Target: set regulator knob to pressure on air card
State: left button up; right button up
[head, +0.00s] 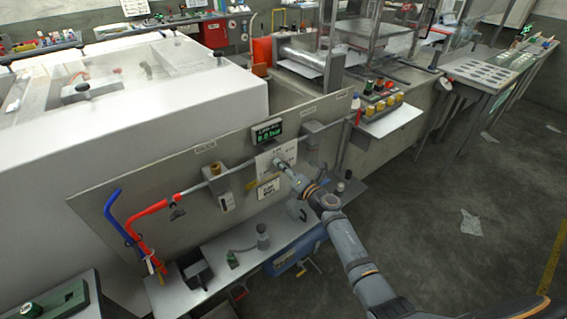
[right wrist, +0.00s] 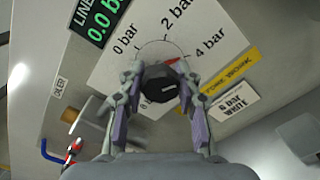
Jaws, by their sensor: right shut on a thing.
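The regulator knob (right wrist: 160,88) is black and round in the right wrist view, in front of a white dial plate (right wrist: 218,48) marked 0 bar, 2 bar and 4 bar. A red pointer shows at the knob's upper right, toward the 4 bar side. My right gripper (right wrist: 158,92) is shut on the knob, one finger on each side. In the head view my right gripper (head: 281,165) reaches the panel. The air card (right wrist: 235,100) reads "6 bar WHITE". The green line display (right wrist: 100,18) shows 0.0 bar. My left gripper is not in view.
A grey panel (head: 110,222) carries the air line, with red and blue hoses (head: 112,207) at its left end. A shelf (head: 215,265) with small fittings runs below it. A yellow label (right wrist: 232,72) sits above the card. Open floor lies to the right.

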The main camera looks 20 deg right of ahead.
jog(key=m+p, duration=0.3)
jog(key=m, duration=0.3)
jog(key=shift+r+p, duration=0.15)
jog(key=shift+p, duration=0.2)
jog(key=m+p, duration=0.1)
jog(key=m, duration=0.2)
jog(key=shift+m+p, duration=1)
jog(key=shift+m, duration=0.7)
jog(key=o, duration=1.2)
jog(key=v, duration=1.2)
